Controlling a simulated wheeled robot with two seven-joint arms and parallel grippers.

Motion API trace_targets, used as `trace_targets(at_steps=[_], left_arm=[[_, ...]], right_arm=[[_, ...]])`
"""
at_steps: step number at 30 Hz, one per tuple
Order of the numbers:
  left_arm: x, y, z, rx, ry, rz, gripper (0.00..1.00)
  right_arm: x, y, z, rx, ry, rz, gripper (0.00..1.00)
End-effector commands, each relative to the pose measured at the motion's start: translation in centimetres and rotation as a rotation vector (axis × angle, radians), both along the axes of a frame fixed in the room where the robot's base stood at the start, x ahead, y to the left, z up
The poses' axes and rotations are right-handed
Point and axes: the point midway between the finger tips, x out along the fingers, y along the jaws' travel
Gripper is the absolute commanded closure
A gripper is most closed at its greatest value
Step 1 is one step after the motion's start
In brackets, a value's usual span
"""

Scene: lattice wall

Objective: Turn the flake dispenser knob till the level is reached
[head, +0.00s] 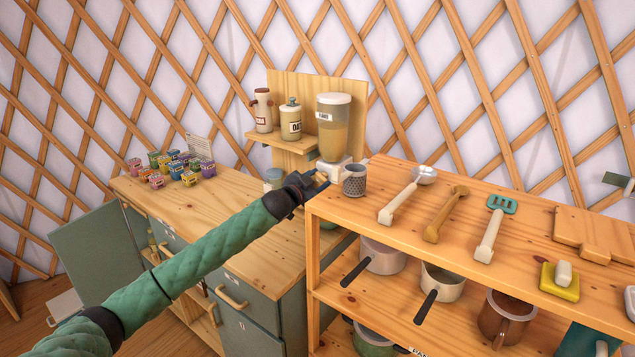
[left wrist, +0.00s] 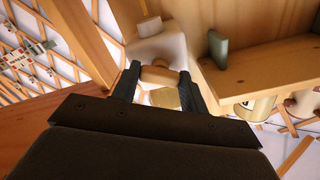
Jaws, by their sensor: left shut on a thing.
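The flake dispenser (head: 333,125) stands against a wooden back panel, with a clear hopper of tan flakes, a white lid and a white base. My left gripper (head: 318,181) reaches to the front of the base and hides the knob in the head view. In the left wrist view, the wooden knob (left wrist: 160,75) sits between the two dark fingers of my left gripper (left wrist: 160,84), which is shut on it. The white base (left wrist: 158,47) shows just behind it. A grey patterned cup (head: 354,181) stands to the right of my gripper. The flake level at the outlet cannot be made out.
A shelf (head: 268,138) left of the dispenser holds a jar (head: 291,120) and a bottle (head: 263,110). Several small colored tins (head: 170,168) stand on the left counter. Utensils, including a ladle (head: 405,195), lie on the right shelf top. The left counter's middle is clear.

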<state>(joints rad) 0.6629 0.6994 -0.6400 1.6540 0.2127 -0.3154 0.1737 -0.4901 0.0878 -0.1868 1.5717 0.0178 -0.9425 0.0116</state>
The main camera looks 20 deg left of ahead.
Motion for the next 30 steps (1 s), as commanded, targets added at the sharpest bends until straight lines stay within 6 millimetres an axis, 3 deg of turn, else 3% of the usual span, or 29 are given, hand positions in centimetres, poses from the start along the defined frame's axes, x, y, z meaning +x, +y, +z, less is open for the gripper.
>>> trace_targets(at_steps=[16,30], left_arm=[[0.0,0.0,0.0,0.489,-0.177,-0.001,0.79],[0.0,0.0,0.1,0.909,-0.329,-0.001,0.79]], right_arm=[[0.9,0.1,0.0,0.002,-0.017,-0.002,0.62],[0.5,-0.6,-2.0,-0.006,-0.026,0.003,0.62]])
